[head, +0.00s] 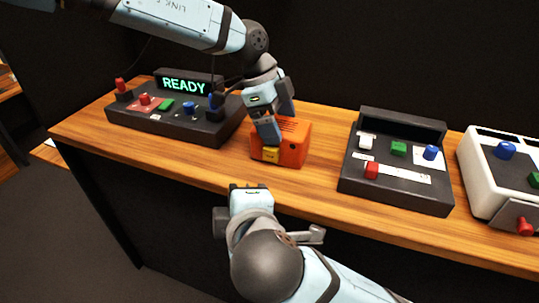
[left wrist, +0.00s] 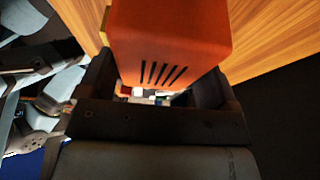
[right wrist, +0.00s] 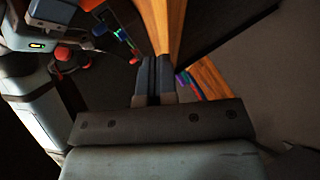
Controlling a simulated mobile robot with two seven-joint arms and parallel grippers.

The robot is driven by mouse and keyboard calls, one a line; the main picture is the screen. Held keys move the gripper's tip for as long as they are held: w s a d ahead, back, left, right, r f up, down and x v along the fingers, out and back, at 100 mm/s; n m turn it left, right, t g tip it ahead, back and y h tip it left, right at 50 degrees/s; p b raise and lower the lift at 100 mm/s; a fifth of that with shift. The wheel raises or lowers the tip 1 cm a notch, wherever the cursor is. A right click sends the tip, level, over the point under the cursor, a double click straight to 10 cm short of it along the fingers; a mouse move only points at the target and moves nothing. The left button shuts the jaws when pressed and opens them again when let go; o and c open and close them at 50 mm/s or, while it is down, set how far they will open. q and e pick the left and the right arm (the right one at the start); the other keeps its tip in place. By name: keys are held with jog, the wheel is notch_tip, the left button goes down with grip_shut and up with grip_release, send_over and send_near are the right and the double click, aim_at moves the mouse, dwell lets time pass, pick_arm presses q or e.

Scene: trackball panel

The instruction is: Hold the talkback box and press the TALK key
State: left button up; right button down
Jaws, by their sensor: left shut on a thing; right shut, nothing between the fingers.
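The orange talkback box (head: 295,147) sits on the wooden table in the middle of the head view. A yellow key (head: 271,155) shows low on its front face. My left gripper (head: 268,132) is shut on the box from above. In the left wrist view the box (left wrist: 170,40), with dark slots, sits between its fingers. My right gripper (head: 247,190) is shut and empty in front of the table edge, below the box in the picture. Its fingers (right wrist: 153,78) are together in the right wrist view. No TALK lettering can be read.
A black console (head: 175,125) with a lit READY display stands left of the box. Another black console (head: 395,190) with coloured controls stands to the right, and a white one (head: 480,180) beyond it. Bare wood (head: 225,168) lies in front of the box.

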aim_at(271, 154)
jog(key=shift+s+r+m, duration=0.15)
jog(key=shift+m, duration=0.25)
jog(key=shift+w+d, duration=0.45)
jog(key=shift+w, duration=0.95)
jog(key=shift+w+d, duration=0.45)
jog(key=shift+w, duration=0.95)
jog(key=shift+w+d, duration=0.45)
jog(key=shift+w, duration=0.95)
jog(key=shift+w, duration=0.1)
jog(key=shift+w+d, duration=0.15)
jog(key=shift+w, duration=0.15)
jog(key=shift+w+d, duration=0.15)
jog(key=shift+w, duration=0.4)
jog(key=shift+s, duration=0.2)
jog(key=shift+s+a, duration=0.3)
jog(key=shift+s, duration=0.5)
